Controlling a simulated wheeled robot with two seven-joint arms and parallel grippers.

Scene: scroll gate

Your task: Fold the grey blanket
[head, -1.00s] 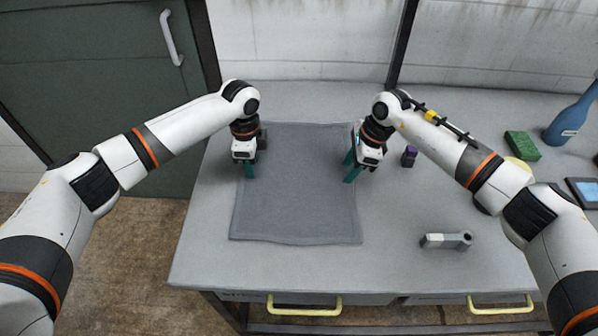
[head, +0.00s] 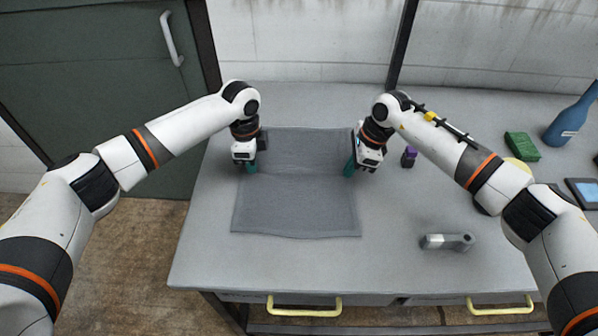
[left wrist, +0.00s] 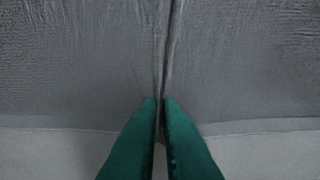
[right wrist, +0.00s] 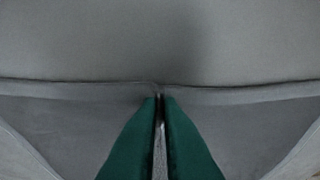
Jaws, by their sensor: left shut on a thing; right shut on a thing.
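The grey blanket (head: 297,211) lies on the light grey table, mostly flat, with a raised crease across it between my two grippers. My left gripper (head: 249,169) is shut on the blanket's left edge. In the left wrist view its green fingertips (left wrist: 160,103) pinch a fold of the cloth (left wrist: 80,60). My right gripper (head: 349,170) is shut on the blanket's right edge. In the right wrist view its green fingertips (right wrist: 160,103) close on a ridge of cloth (right wrist: 230,95). The cloth right under both grippers is partly hidden in the head view.
A grey-and-white tool-like object (head: 447,242) lies right of the blanket. A small purple item (head: 409,156) stands near my right gripper. A green block (head: 522,146), a blue bottle (head: 571,119) and a blue-screened device (head: 585,191) are at the far right. The table's front left is clear.

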